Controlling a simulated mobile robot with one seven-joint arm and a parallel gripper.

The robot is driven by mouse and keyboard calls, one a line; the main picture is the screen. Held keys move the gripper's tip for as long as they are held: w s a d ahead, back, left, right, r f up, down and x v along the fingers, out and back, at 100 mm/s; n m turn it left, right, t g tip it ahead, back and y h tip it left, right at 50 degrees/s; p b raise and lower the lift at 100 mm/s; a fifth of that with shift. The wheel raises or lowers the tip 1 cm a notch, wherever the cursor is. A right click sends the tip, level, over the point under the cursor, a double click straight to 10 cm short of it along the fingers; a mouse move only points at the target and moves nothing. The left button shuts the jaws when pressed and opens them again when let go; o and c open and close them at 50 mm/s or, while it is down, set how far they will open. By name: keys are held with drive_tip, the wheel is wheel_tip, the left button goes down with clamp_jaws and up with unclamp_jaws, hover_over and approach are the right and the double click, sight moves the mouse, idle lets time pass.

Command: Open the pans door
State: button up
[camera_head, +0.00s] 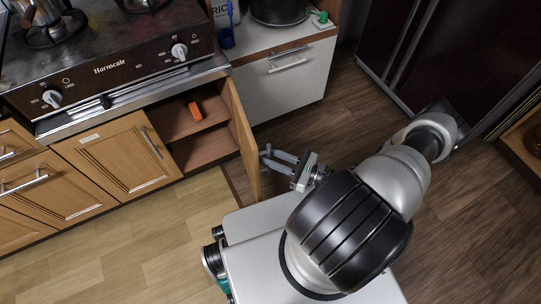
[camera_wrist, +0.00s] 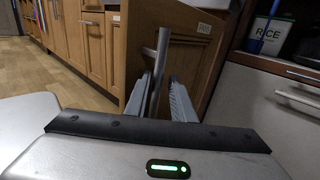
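A wooden cabinet door (camera_head: 243,132) below the stove stands wide open, swung out from the cabinet and seen nearly edge-on in the head view. Its outer face fills the middle of the wrist view (camera_wrist: 180,45), with a small white label (camera_wrist: 204,28) too small to read surely. A vertical metal bar handle (camera_wrist: 160,62) is on that face. My gripper (camera_head: 267,158) is at the outer side of the door, fingers pointing at it. In the wrist view my gripper's fingers (camera_wrist: 160,98) are apart, with the handle between them; I cannot tell whether they touch it.
The open cabinet (camera_head: 205,145) shows a shelf with an orange object (camera_head: 195,110). A closed wooden door (camera_head: 118,155) with a label is to its left, under the stove (camera_head: 105,60). A white drawer unit (camera_head: 285,85) stands to the right. Wooden floor (camera_head: 130,250) is clear in front.

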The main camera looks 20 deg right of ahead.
drive_tip(key=shift+d, duration=0.1)
drive_tip(key=p+v, duration=0.1)
drive_tip(key=v, duration=1.6)
drive_tip(key=shift+s, duration=0.25)
drive_tip(key=shift+r, duration=0.1)
